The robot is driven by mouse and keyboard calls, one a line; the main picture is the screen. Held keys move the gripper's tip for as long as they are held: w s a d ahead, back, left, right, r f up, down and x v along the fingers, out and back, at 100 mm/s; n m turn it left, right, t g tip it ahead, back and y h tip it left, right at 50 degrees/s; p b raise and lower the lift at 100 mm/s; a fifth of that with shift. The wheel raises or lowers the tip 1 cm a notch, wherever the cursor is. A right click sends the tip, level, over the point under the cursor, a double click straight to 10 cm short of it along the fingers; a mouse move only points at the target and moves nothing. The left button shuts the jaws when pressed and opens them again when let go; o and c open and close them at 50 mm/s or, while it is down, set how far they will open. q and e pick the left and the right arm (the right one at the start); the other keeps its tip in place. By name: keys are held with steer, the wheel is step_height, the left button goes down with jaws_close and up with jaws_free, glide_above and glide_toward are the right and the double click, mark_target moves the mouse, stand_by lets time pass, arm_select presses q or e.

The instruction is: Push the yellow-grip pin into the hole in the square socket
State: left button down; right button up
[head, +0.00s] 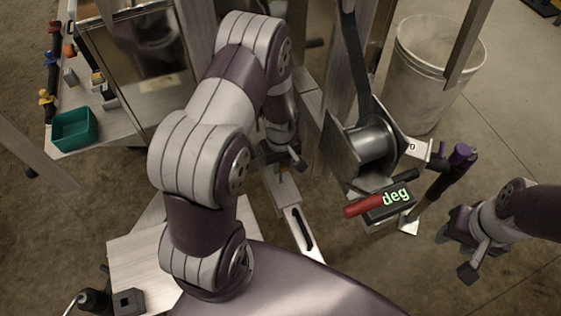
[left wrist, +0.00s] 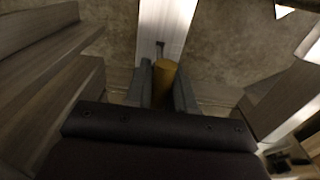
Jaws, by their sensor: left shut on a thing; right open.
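My left gripper (head: 284,164) is shut on the yellow-grip pin (head: 281,174). In the left wrist view, the pin's yellow grip (left wrist: 164,82) sits between the two grey fingers, above a pale metal bar (left wrist: 163,22) with a small dark slot. The pin's tip is hidden, so I cannot tell whether it touches or enters anything. The bar also shows in the head view (head: 291,205), below the gripper. I cannot make out the square socket for certain near the pin. My right gripper (head: 462,256) is open and empty at the right, well away from the pin.
A winch drum (head: 375,143) and a red-handled device reading "deg" (head: 390,207) stand right of the bar. A white bucket (head: 420,75) is behind. A teal bin (head: 74,130) is at left. A dark block with a square hole (head: 128,301) sits at lower left.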

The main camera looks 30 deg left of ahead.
mark_target(280, 180)
arm_select(q)
steer(key=shift+f+b, duration=2.05)
steer(key=shift+f, duration=1.3)
steer(key=shift+r, duration=0.1)
steer(key=shift+r+p, duration=3)
steer(key=shift+p, duration=0.15)
steer(key=shift+p, duration=0.6)
steer(key=shift+f+b, duration=1.4)
steer(key=shift+f, duration=0.7)
